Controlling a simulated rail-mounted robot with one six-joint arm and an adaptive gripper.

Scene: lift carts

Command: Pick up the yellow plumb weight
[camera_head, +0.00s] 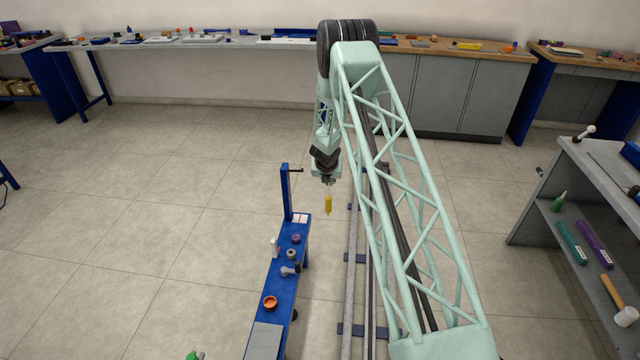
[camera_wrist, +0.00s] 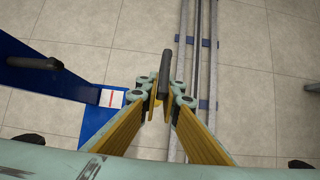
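The yellow plumb weight (camera_head: 328,205) hangs in the air just below my gripper (camera_head: 328,182) in the head view, upright and clear of the floor. In the wrist view my gripper (camera_wrist: 166,96) has its fingers closed on a dark bar (camera_wrist: 166,70), which looks like the weight's handle. The yellow body is hidden below the bar in that view. A blue post with a dark hook (camera_head: 296,170) stands left of the gripper. The hook (camera_wrist: 40,63) also shows in the wrist view, apart from the bar and empty.
The narrow blue cart (camera_head: 283,285) carries an orange cup (camera_head: 270,302) and several small items. Floor rails (camera_head: 352,260) run right of it. A grey shelf unit (camera_head: 565,215) with tools stands at right. Long benches line the back wall. Open floor lies left of the cart.

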